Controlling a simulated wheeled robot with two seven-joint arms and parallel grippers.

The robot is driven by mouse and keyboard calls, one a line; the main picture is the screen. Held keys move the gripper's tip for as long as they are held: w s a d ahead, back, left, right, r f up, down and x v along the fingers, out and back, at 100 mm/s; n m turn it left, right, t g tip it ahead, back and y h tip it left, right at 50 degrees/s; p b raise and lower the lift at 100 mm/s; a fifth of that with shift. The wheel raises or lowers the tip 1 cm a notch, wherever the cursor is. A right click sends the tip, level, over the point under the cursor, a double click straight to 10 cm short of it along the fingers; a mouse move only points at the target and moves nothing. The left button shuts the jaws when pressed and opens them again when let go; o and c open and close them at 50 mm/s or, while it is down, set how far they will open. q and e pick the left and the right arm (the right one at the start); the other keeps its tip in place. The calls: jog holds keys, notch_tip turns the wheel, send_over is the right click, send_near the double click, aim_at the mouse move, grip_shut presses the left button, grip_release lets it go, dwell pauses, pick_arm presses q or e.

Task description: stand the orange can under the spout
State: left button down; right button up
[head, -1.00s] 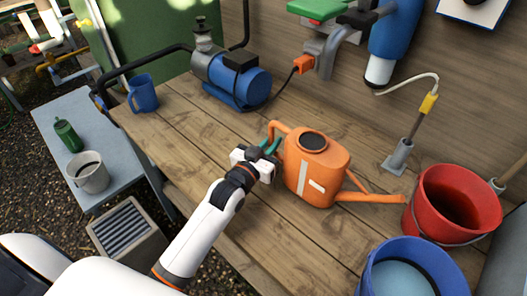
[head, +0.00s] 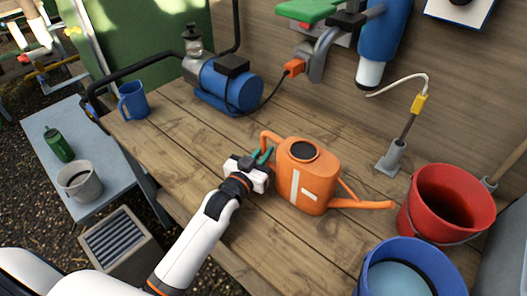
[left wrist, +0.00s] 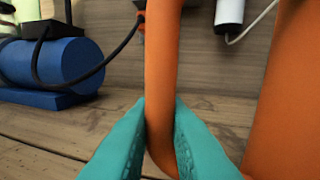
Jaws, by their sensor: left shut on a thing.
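The orange watering can (head: 305,178) stands upright on the wooden bench, its long spout pointing right and its handle on the left. My left gripper (head: 262,158) is shut on the can's handle. In the left wrist view the teal fingertips (left wrist: 160,135) pinch the orange handle (left wrist: 162,70) from both sides, and part of the can's body (left wrist: 290,90) shows at the right. A spout on the wall is not clearly identifiable; a grey curved pipe (head: 322,52) hangs beside a blue cylinder (head: 384,40) above the bench. My right gripper is not in view.
A blue pump (head: 228,82) and a blue mug (head: 133,101) stand at the back left. A red bucket (head: 444,203) and a blue bucket (head: 372,278) are right of the can. Bench boards between pump and can are clear.

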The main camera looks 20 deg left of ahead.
pick_arm(q)
jog(key=c, duration=1.3)
grip_release()
jog(key=shift+f, duration=0.1)
jog(key=s, duration=0.4)
jog(key=s+a, duration=0.1)
jog(key=s, duration=0.7)
jog(key=shift+a, duration=0.4)
